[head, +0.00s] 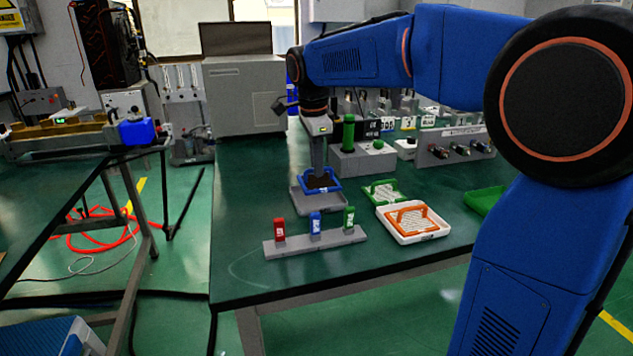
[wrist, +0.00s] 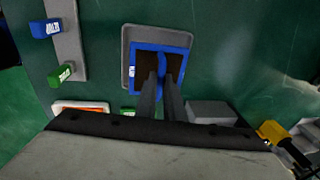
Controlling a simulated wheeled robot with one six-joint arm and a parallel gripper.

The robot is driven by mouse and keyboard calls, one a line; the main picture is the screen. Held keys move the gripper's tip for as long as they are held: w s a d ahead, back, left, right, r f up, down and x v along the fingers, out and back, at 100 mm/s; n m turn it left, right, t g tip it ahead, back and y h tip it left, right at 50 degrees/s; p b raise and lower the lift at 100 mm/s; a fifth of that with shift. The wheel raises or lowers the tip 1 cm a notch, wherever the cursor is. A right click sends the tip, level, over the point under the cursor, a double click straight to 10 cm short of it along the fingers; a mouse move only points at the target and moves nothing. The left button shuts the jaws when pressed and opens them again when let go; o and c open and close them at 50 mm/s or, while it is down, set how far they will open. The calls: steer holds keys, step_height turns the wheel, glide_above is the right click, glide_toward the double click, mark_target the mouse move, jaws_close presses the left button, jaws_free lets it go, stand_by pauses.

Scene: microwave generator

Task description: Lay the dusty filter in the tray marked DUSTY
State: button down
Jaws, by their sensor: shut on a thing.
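My gripper (head: 319,172) points down and is shut on the handle of a blue-framed filter (head: 333,187) with a dark brown middle. In the wrist view the fingers (wrist: 163,78) pinch the blue handle, and the filter (wrist: 183,39) lies level. A grey tray (head: 308,208) is right beneath it; its rim (wrist: 127,40) shows past the filter's left and far sides in the wrist view. I cannot tell whether the filter touches the tray. A small white label sits on the filter's blue frame, too small to read. No DUSTY marking is readable.
A white tray (head: 442,231) holds an orange filter (head: 428,214); a green filter (head: 374,186) lies behind it. A grey rack (head: 297,243) with red, blue and green tags stands in front. A grey box with a green knob (head: 348,132) stands close behind my gripper. The table's front left is clear.

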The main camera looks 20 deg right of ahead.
mark_target(317, 182)
steer(key=shift+f, duration=2.3)
steer(key=shift+f, duration=0.1)
steer(key=c, duration=1.9)
jaws_free()
steer(key=shift+o, duration=0.2)
step_height(317, 182, up, 12)
steer(key=s+a, duration=0.1)
steer(key=shift+s, duration=0.4)
